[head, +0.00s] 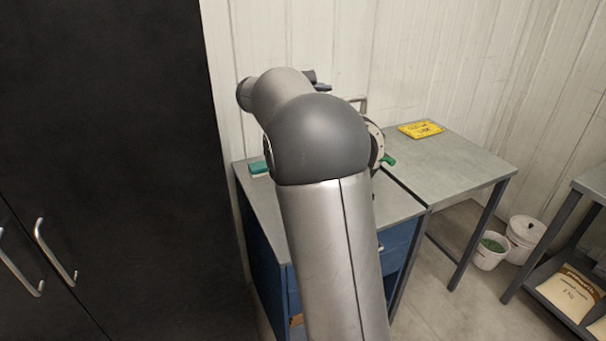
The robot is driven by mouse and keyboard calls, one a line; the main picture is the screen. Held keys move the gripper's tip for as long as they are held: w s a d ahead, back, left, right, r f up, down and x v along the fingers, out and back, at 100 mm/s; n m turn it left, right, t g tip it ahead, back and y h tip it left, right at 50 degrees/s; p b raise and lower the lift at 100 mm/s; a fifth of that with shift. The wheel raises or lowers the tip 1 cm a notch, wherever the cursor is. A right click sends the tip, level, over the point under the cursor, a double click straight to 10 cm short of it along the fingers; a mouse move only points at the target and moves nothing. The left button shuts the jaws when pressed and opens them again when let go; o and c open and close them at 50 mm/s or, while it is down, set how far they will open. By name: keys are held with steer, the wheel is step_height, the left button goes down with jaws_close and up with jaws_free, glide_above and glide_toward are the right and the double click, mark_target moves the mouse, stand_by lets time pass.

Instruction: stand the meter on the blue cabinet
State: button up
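The blue cabinet (256,237) with a grey top stands in the middle, largely behind my arm. A pale round rim (377,142) and a grey bent handle (361,101) show just right of my arm's elbow, above the cabinet top. They look like parts of the meter, but most of it is hidden. Whether it touches the top cannot be told. Green pieces show at the left (259,168) and right (388,160) of my arm; what they belong to is unclear. My gripper is hidden behind my arm, so its hold cannot be seen.
A shelf with a sack (566,294) is at far right. A tall black cabinet (120,130) fills the left.

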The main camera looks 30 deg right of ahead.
steer(key=s+a+f+m+y, duration=0.3)
steer(key=s+a+f+y, duration=0.2)
steer(key=s+a, duration=0.5)
steer(key=s+a+f+m+g+y, duration=0.1)
steer(key=s+a+f+m+y, duration=0.3)
steer(key=s+a+f, duration=0.6)
steer(key=s+a+f+m+y, duration=0.3)
steer(key=s+a+f+y, duration=0.2)
steer(key=s+a, duration=0.5)
steer(key=s+f, duration=0.2)
steer(key=s, duration=0.1)
steer(key=shift+s+f+m+g+y, duration=0.2)
steer(key=shift+m+g+y, duration=0.1)
steer(key=shift+g+y, duration=0.1)
